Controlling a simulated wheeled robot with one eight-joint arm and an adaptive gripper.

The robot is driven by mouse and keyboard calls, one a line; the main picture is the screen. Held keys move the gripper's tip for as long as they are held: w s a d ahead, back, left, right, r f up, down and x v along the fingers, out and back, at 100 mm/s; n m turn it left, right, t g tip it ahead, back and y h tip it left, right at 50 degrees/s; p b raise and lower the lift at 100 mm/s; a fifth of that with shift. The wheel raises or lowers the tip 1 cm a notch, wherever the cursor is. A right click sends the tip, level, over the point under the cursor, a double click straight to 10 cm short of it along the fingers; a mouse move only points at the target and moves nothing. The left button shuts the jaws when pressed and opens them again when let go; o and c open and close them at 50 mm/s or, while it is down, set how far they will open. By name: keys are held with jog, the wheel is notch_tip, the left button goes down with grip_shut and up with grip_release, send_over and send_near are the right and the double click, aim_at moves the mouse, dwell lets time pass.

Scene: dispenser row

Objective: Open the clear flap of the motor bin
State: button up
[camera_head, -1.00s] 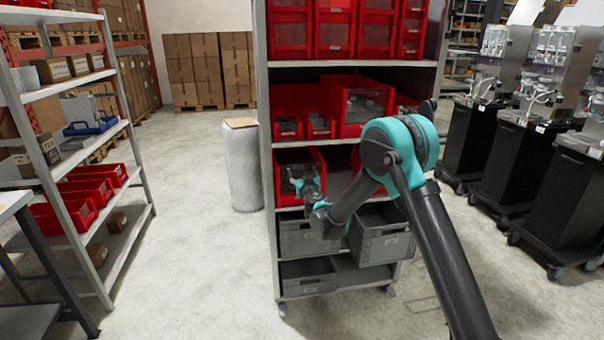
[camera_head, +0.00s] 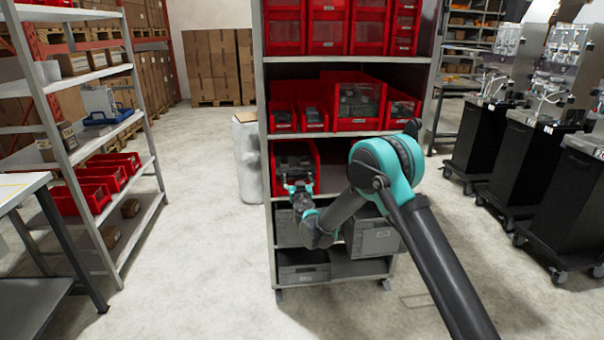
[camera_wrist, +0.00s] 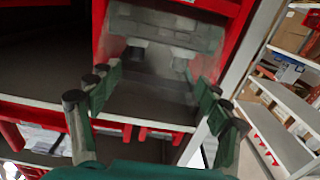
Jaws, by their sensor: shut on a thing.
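The motor bin (camera_head: 313,150), a red bin, stands on the lower shelf at the left of the rack, with dark grey parts inside. My gripper (camera_head: 297,188) is at its front, low in the opening. In the wrist view the red bin wall (camera_wrist: 238,45) rises beside grey parts (camera_wrist: 165,35). There my gripper's fingers (camera_wrist: 155,85) stand wide apart, on either side of a hazy see-through panel (camera_wrist: 150,98), which looks like the clear flap. The gripper is shut on it. The exact contact and the flap's angle are hard to make out.
Above it, a shelf holds small red bins (camera_head: 283,117) and a large clear-fronted bin (camera_head: 355,100). Grey crates (camera_head: 372,238) stand below. A shelf rack (camera_head: 100,160) is at left and black carts (camera_head: 535,160) at right. The floor between is clear.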

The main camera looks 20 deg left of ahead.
jog(key=shift+s+d+f, duration=0.2)
jog(key=shift+s+f, duration=0.1)
jog(key=shift+f, duration=0.3)
jog(key=shift+s+d+f, duration=0.15)
jog(key=shift+s+f, duration=0.15)
jog(key=shift+f, duration=0.3)
jog(key=shift+s+d+f+t+y, duration=0.15)
jog(key=shift+f+t+y, duration=0.25)
jog(key=shift+f+t, duration=0.3)
jog(key=shift+s+d+f+t+y, duration=0.15)
jog(key=shift+f+t+y, duration=0.25)
jog(key=shift+f+t, duration=0.25)
jog(key=shift+s+f+t+y, duration=0.15)
jog(key=shift+f+t+y, duration=0.35)
jog(key=shift+f, duration=0.4)
jog(key=o, duration=1.7)
jog(key=shift+s, duration=0.15)
jog(key=v, duration=0.7)
jog(key=shift+s+d+f, duration=0.1)
jog(key=shift+c, duration=0.6)
